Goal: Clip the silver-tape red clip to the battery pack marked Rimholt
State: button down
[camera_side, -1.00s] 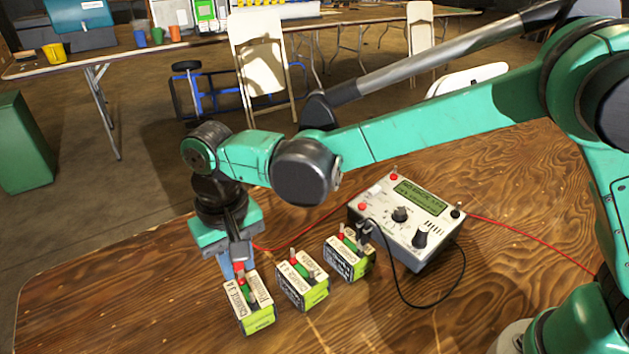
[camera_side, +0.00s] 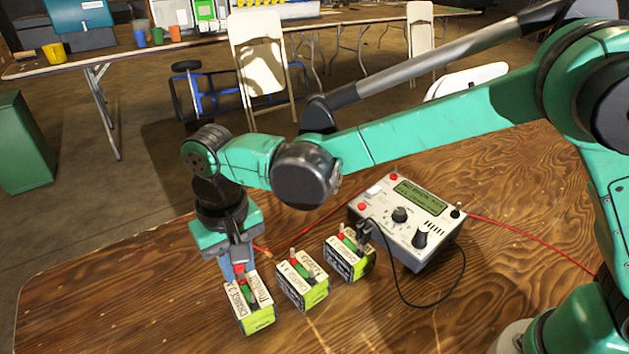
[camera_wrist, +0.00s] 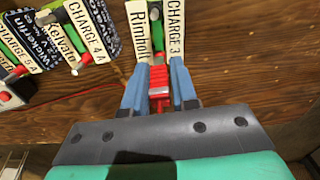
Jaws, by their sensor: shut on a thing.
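The Rimholt battery pack (camera_wrist: 139,30) lies just ahead of my gripper in the wrist view, with "CHARGE 3" on its other label. It is the leftmost pack (camera_side: 250,314) in the side view. My gripper (camera_wrist: 158,72) is shut on a red clip (camera_wrist: 159,78), with a silvery band showing between the blue fingers. The clip's front end is right at the pack's near end, by its red terminal. I cannot tell whether it grips the terminal. In the side view my gripper (camera_side: 238,268) is low behind this pack, and the clip is mostly hidden.
In the side view, the middle pack (camera_side: 303,292) and right pack (camera_side: 352,266) stand beside the grey charger (camera_side: 408,245). A red cable (camera_side: 325,220) trails behind them. A black cable (camera_side: 440,300) loops in front.

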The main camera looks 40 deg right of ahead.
jog(key=c, duration=0.6)
grip_release()
jog(key=shift+o, duration=0.9)
jog(key=shift+r, duration=3.7)
